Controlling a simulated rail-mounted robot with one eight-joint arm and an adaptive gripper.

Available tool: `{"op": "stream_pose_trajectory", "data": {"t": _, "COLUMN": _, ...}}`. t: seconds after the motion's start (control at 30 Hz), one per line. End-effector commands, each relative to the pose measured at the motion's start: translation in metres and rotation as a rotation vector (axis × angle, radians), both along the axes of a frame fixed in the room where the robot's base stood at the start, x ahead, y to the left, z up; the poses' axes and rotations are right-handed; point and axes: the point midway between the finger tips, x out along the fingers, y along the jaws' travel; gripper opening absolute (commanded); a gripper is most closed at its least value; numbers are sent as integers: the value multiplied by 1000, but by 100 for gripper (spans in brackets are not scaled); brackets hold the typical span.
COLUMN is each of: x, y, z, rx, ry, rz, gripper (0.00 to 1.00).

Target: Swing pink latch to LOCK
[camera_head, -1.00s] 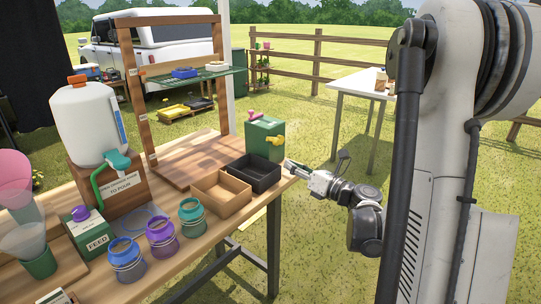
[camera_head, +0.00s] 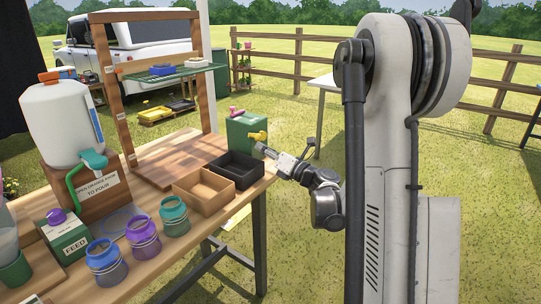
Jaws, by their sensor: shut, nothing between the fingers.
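The pink latch (camera_head: 236,112) sits on top of the green box (camera_head: 243,136) at the far right corner of the wooden workbench. A yellow knob (camera_head: 258,135) sticks out from the box's right side. My gripper (camera_head: 261,148) is shut and empty, pointing left, just below the yellow knob in the picture and lower than the pink latch. I cannot tell whether its tips touch the box. The LOCK marking is too small to make out.
A black tray (camera_head: 235,171) and a wooden tray (camera_head: 204,191) stand in front of the box. Jars, including a teal one (camera_head: 174,216), and a white dispenser (camera_head: 64,121) stand to the left. A wooden frame (camera_head: 114,92) with a shelf rises behind. Open grass lies right of the bench.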

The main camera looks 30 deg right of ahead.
Motion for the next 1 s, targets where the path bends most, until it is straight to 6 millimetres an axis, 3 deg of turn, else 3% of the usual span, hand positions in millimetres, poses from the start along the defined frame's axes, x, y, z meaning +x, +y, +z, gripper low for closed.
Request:
{"op": "stream_pose_trajectory", "data": {"t": 0.43, "x": 6, "y": 2, "z": 1, "rx": 0, "ry": 0, "rz": 0, "gripper": 0}}
{"op": "stream_pose_trajectory", "data": {"t": 0.63, "x": 9, "y": -4, "z": 18, "rx": 0, "ry": 1, "rz": -1, "gripper": 0}}
{"op": "stream_pose_trajectory", "data": {"t": 1.0, "x": 9, "y": -7, "z": 20, "rx": 5, "ry": -3, "rz": -4, "gripper": 0}}
